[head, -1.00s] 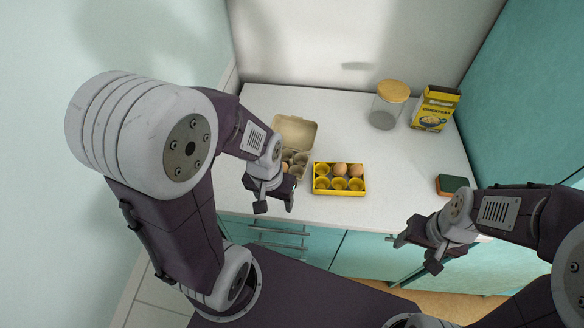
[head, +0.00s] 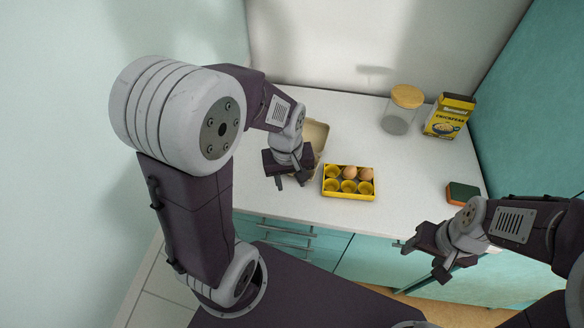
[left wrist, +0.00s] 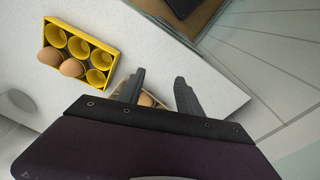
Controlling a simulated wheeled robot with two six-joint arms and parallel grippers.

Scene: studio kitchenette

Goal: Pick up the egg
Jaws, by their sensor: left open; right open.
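My left gripper (head: 291,182) is open above the beige egg carton (head: 316,135), whose cups are mostly hidden beneath it in the head view. In the left wrist view a brown egg (left wrist: 147,100) shows between the bases of the open fingers (left wrist: 159,77), partly covered by the gripper body. I cannot tell how far below the fingers it lies. A yellow egg box (head: 347,195) stands just right of the carton, with two brown eggs (head: 350,173) (head: 366,174) in its back row and its other cups empty. My right gripper (head: 423,262) is open and empty, in front of the counter.
A glass jar with a wooden lid (head: 404,97) and a yellow chickpea box (head: 449,116) stand at the back right. A green and orange sponge (head: 462,193) lies near the right wall. The white counter (head: 420,170) is clear between them and the egg box.

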